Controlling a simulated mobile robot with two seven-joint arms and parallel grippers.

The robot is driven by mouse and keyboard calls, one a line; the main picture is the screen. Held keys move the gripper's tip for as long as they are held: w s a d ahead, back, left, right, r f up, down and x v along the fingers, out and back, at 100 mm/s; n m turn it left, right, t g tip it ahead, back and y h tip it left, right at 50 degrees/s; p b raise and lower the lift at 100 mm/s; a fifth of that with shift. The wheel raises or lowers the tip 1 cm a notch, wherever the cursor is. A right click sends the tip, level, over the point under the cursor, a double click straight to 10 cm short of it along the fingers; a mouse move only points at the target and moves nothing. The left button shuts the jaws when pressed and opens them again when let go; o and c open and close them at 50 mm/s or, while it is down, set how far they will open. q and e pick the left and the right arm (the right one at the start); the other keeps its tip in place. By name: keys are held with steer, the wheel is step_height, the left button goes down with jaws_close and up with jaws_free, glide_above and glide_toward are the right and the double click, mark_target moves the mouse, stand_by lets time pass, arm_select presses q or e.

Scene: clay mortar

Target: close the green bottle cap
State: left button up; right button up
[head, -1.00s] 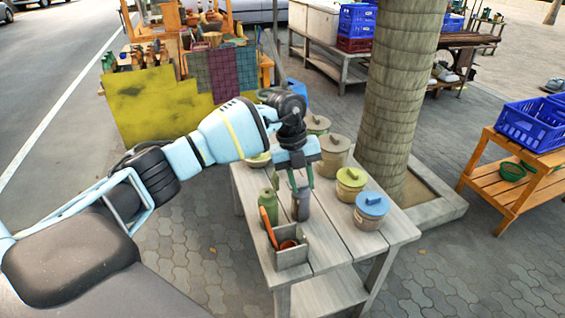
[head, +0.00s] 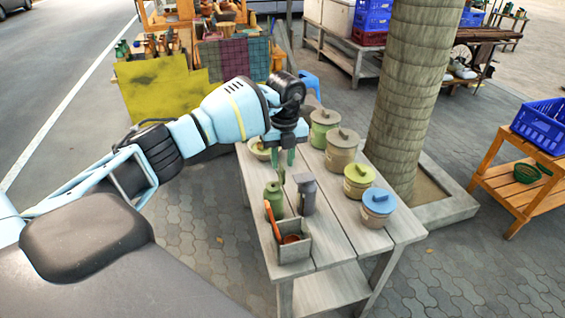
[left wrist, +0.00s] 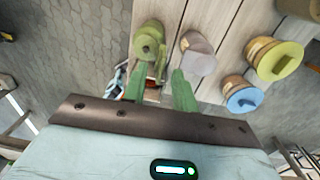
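The green bottle (head: 274,201) stands upright near the front left of the grey table. In the left wrist view the green bottle (left wrist: 148,42) shows its round top, with a narrow green piece beside it that looks like its cap standing open. A grey bottle (head: 307,197) stands just to its right; the grey bottle (left wrist: 196,56) also shows in the left wrist view. My left gripper (head: 286,157) is above and behind the two bottles, its green fingers (left wrist: 161,86) apart with nothing held. My right gripper is not in view.
A grey box (head: 293,252) with an orange-handled tool stands in front of the bottles. Lidded pots, one yellow-green (head: 358,180) and one blue-lidded (head: 378,206), line the right side. A tree trunk (head: 408,95) rises close behind the table (head: 335,245).

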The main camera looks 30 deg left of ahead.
arm_select(q)
steer(key=shift+f, duration=0.8)
steer(key=shift+c, duration=0.5)
jaws_close()
